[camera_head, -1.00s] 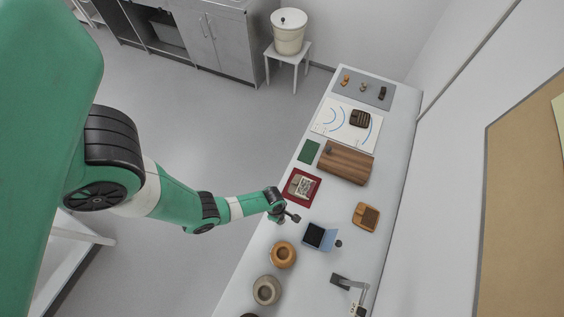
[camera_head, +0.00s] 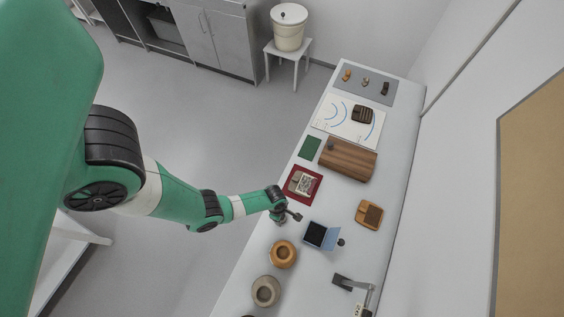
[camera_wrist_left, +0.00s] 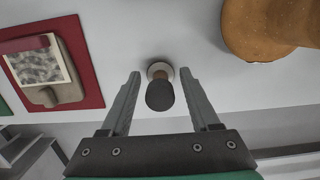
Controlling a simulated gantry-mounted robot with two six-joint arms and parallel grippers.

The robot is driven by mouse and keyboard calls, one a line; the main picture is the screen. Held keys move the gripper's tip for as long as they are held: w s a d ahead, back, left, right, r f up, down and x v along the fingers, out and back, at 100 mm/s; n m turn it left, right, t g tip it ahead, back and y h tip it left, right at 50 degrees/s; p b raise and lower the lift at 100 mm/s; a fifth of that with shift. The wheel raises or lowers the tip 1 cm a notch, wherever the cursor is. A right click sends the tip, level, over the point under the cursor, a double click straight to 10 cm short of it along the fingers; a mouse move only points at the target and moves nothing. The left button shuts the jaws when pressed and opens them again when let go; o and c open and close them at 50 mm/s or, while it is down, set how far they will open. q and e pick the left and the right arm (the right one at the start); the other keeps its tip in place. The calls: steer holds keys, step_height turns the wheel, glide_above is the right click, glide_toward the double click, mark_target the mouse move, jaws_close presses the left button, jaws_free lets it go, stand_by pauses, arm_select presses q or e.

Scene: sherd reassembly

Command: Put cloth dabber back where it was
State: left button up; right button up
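In the head view my left gripper (camera_head: 283,212) is over the table's near edge and mostly hides the piece. My right gripper is not in view.
A red mat (camera_head: 291,196) with a sherd and picture card lies beside the gripper. An orange pot (camera_head: 283,254) and grey pot (camera_head: 265,291) stand nearer. A wooden block (camera_head: 348,160) lies farther back.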

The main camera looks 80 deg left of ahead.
arm_select(q)
steer(key=r+p, duration=0.8)
steer(key=s+r+p, duration=0.1)
steer(key=r+p, duration=0.3)
steer(key=shift+s+a+r, duration=0.1)
steer(key=shift+a+r, duration=0.1)
steer(key=shift+a, duration=0.2)
steer(key=shift+f, duration=0.1)
